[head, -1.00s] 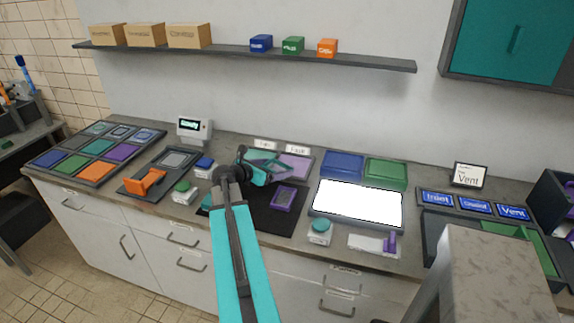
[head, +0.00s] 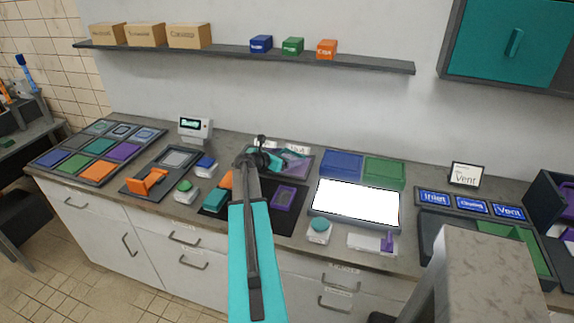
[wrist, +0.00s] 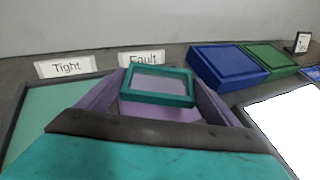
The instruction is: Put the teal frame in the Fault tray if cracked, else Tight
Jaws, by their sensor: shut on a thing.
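The teal frame (wrist: 157,98) is a small rectangle with rounded corners and an open middle. My gripper (wrist: 158,78) is shut on it, one finger at each side, in the wrist view. No crack can be made out at this size. The held frame is over the purple-floored Fault tray (wrist: 165,115); its height above the floor is hard to judge. The Tight tray (wrist: 45,112), with a pale teal floor, lies to the left. In the head view my gripper (head: 271,160) is at these trays, and the purple tray (head: 298,167) shows partly behind it.
Label cards reading Tight (wrist: 67,66) and Fault (wrist: 141,58) stand behind the trays. Blue (head: 342,164) and green (head: 385,172) bins and a white lit panel (head: 356,201) are on the right. A purple frame (head: 283,197) lies on the black mat (head: 262,222) in front.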

